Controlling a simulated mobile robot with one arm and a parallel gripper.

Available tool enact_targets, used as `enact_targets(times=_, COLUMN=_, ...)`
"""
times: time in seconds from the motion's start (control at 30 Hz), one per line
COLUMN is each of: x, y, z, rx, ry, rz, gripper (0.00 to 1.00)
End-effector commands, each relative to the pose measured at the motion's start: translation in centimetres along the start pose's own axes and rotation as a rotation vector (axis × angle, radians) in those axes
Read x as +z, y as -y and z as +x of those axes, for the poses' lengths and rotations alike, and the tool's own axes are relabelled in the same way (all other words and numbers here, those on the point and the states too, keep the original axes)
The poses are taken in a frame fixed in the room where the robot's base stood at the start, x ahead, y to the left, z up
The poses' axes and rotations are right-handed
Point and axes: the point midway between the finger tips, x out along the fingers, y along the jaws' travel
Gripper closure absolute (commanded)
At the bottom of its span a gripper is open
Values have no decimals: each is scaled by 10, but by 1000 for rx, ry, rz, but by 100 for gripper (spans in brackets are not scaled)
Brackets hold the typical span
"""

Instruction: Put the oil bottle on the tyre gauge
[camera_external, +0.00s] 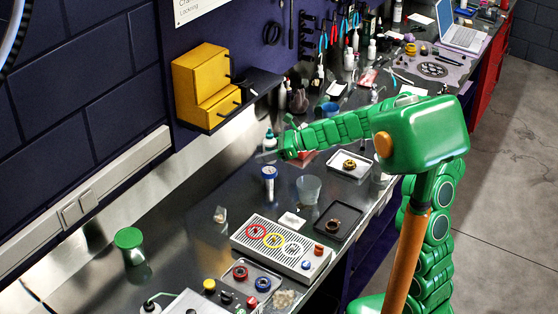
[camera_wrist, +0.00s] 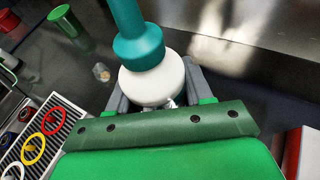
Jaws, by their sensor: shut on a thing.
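The oil bottle (camera_wrist: 140,45), with a teal nozzle and a white rounded shoulder, is between the fingers of my gripper (camera_wrist: 160,95) in the wrist view. My gripper is shut on it, and the green palm hides its lower part. In the external view my gripper (camera_external: 277,149) holds the oil bottle (camera_external: 270,138) above the bench, near the back wall and below the shelf. I cannot pick out the tyre gauge with certainty in either view.
A blue-capped white container (camera_external: 269,184) and a clear cup (camera_external: 309,188) stand in front of my gripper. A slotted rack with coloured rings (camera_external: 282,250), a dark tray (camera_external: 339,222) and a green-lidded jar (camera_external: 129,246) are nearer. A yellow cabinet (camera_external: 205,85) hangs on the wall.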

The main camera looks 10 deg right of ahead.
Motion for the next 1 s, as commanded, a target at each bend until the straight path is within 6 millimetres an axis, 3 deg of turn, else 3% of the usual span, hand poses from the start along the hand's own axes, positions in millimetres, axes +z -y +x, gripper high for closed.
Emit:
enact_targets(times=0.17, x=-6, y=4, z=7, rx=1, ry=-1, rz=1, gripper=84)
enact_targets(times=0.4, x=-33, y=4, z=17, rx=2, ry=0, rz=4, gripper=84)
enact_targets(times=0.77, x=-35, y=4, z=18, rx=1, ry=-1, rz=2, gripper=84)
enact_targets(times=0.8, x=-36, y=4, z=18, rx=0, ry=-1, rz=1, gripper=47)
enact_targets(times=0.93, x=-35, y=4, z=18, rx=0, ry=-1, rz=1, gripper=27)
enact_targets(times=1.0, x=-35, y=4, z=18, rx=0, ry=-1, rz=1, gripper=24)
